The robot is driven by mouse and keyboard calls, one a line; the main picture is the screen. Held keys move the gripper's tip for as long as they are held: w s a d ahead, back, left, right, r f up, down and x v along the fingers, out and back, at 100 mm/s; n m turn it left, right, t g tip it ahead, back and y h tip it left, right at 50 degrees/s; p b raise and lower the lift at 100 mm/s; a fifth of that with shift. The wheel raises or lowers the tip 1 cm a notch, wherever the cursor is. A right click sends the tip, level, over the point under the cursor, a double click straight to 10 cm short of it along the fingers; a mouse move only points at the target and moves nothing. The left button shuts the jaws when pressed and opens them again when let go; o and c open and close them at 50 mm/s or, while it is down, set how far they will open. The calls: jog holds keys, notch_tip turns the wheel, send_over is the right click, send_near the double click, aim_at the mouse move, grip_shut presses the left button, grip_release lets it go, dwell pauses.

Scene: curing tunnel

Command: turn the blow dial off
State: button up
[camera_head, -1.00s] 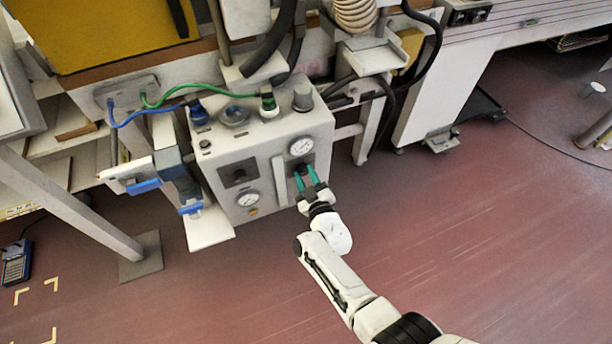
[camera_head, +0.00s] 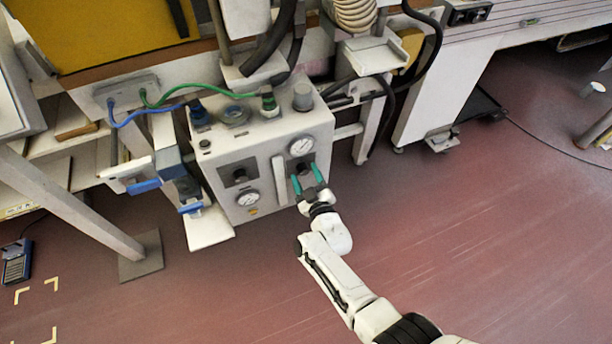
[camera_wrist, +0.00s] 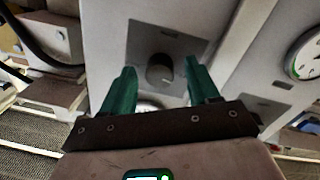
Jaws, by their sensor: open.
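A grey control box (camera_head: 222,160) carries two dark dials on its front. The right dial (camera_head: 304,167) sits below a round gauge (camera_head: 301,146); the left dial (camera_head: 239,176) sits above another gauge (camera_head: 248,198). I cannot read any label to tell which is the blow dial. My gripper (camera_head: 306,176) is open in front of the right dial, its teal fingers spread to either side. In the wrist view the dark round knob (camera_wrist: 160,70) shows between the fingertips of my gripper (camera_wrist: 162,73), on a grey plate. Nothing is held; contact cannot be told.
A pale upright bar (camera_head: 279,180) stands on the box front, just left of the right dial. Blue and green hoses (camera_head: 215,92) run to fittings on the box top. A blue-handled fixture (camera_head: 147,186) is at its left. Open red floor lies in front and right.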

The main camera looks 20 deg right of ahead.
jog(key=s+p, duration=0.4)
jog(key=s, duration=0.6)
jog(key=shift+s+a, duration=0.3)
jog(key=s+d+r+m+g, duration=0.1)
jog(key=s+r+g, duration=0.3)
jog(key=s, duration=0.5)
jog(key=s+d+r+m+g, duration=0.2)
jog(key=s+d+r+g, duration=0.2)
jog(key=s+g, duration=0.3)
jog(key=s+d+r+m+g, duration=0.1)
jog(key=s+d+r+g, duration=0.2)
jog(key=s, duration=0.8)
jog(key=r+g, duration=0.1)
jog(key=g, duration=0.1)
jog(key=shift+s+d+r+m+g+y, duration=0.2)
jog(key=shift+s+d+m+g+y, duration=0.1)
jog(key=shift+g+y, duration=0.1)
jog(key=shift+w, duration=0.1)
